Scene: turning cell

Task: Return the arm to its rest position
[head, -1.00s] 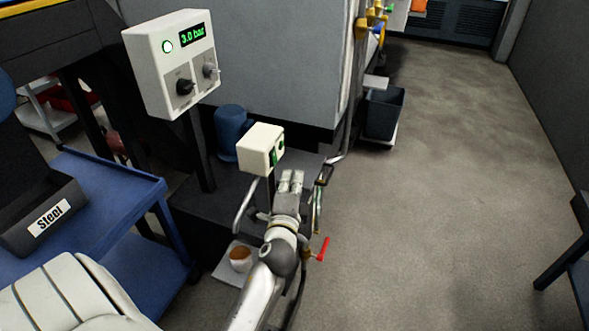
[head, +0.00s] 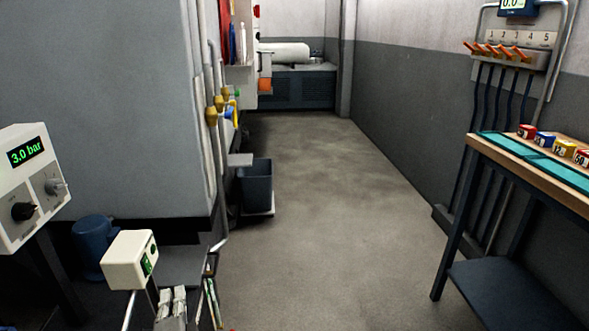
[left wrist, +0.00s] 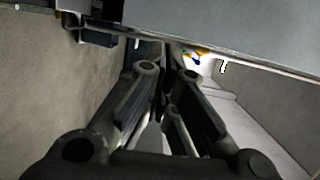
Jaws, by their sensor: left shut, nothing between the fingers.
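My left gripper (head: 171,298) shows at the bottom left of the head view, its pale fingertips close together. It is shut and empty, just to the right of and below a small white box with a green front (head: 130,259); whether they touch cannot be told. Most of my left arm is below the picture's edge. In the left wrist view my gripper's fingers (left wrist: 166,70) come together with nothing visible between them. My right gripper is in neither view.
A white panel reading 3.0 bar (head: 30,185) and a blue cylinder (head: 91,247) stand at left. A large grey cabinet (head: 105,100) is behind them. A dark bin (head: 256,187) sits beyond. A workbench (head: 520,172) stands at right. The middle floor is clear.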

